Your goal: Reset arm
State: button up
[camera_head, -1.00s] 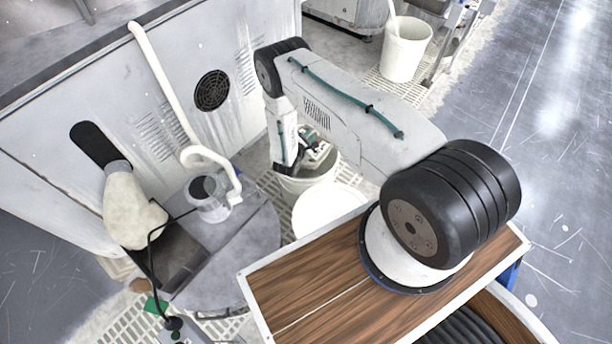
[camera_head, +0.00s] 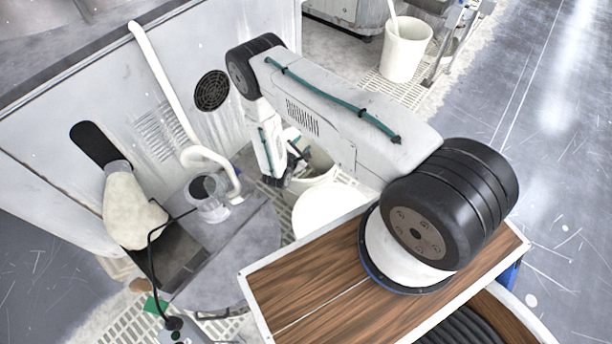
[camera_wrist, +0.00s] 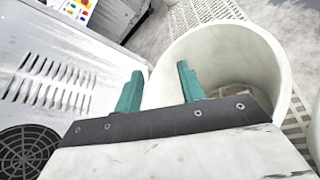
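My gripper (camera_wrist: 159,88) shows in the wrist view as two teal fingers standing apart with nothing between them. Behind the fingers is a white bucket (camera_wrist: 235,45), which fills much of the right side of that view. In the head view my arm reaches left from its mount, and its forearm hangs down beside the white bucket (camera_head: 318,178). The fingertips are mostly hidden there by the arm and the bucket area. I cannot tell how far the fingers are from the bucket's rim.
A grey vented cabinet (camera_head: 60,165) stands close on the left, with a round fan grille (camera_head: 212,90). A round grey platen (camera_head: 245,250) carries a clear cup (camera_head: 213,207) under a white pipe (camera_head: 160,80). Another white bucket (camera_head: 404,50) stands at the back. Open floor lies right.

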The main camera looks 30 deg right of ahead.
jog(key=shift+s+a+r, duration=0.1)
jog(key=shift+s+a, duration=0.05)
jog(key=shift+a, duration=0.05)
dwell(0.4)
